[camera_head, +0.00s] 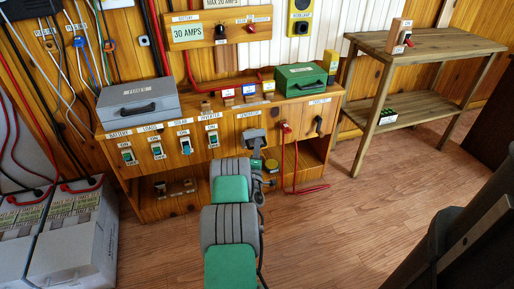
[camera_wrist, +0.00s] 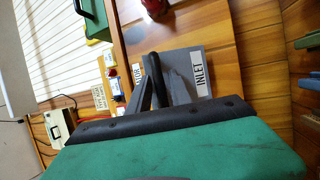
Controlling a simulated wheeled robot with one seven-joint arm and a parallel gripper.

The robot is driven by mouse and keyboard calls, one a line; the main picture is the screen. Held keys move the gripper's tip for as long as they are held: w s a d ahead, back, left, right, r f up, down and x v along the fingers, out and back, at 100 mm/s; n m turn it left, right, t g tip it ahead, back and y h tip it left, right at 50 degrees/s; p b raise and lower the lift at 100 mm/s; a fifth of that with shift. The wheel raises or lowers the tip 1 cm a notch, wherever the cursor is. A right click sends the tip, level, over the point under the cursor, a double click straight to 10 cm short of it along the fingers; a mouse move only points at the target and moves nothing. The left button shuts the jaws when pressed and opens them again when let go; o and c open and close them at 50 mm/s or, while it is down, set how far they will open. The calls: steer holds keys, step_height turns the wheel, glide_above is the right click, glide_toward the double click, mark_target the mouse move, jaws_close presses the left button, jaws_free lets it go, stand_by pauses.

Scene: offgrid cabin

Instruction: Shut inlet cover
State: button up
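The inlet cover (camera_wrist: 211,60) is a grey plate with a white INLET label, on the wooden console front in the wrist view. A grey piece (camera_head: 254,135) above my wrist in the head view appears to be the same cover, partly hidden by my arm. My gripper (camera_wrist: 162,80) is right in front of the plate, its dark fingers overlapping the plate's left part. I cannot tell whether they touch it, or whether they are open or shut. The cover's hinge and how far it stands open are not clear.
The wooden console (camera_head: 223,140) carries a grey box (camera_head: 138,103) and a green box (camera_head: 300,78) on top. Switches line its front, and a red cable (camera_head: 301,188) hangs at right. Grey batteries (camera_head: 75,238) stand at left, a wooden table (camera_head: 425,45) at right. Floor between is clear.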

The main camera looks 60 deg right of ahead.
jaws_close()
stand_by(1.1)
